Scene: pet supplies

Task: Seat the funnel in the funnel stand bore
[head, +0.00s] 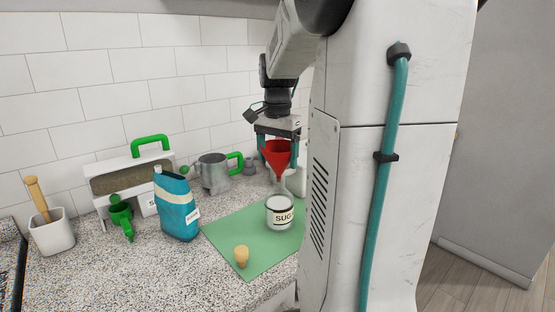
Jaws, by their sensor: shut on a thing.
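The red funnel (277,156) is held in my gripper (277,144), wide end up and spout down. My gripper is shut on it, with a teal finger on either side. A white object (298,181) stands behind and right of the funnel, partly hidden by my own body. I cannot tell whether it is the funnel stand, and no bore is visible.
The green mat (222,236) also bears a small cork-coloured stopper (241,257). To the left stand a metal jug (214,172) with green handle, a blue bag (176,206), a white green-handled bin (103,163), a green item (121,213) and a white pot (52,236). A tiled wall rises behind.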

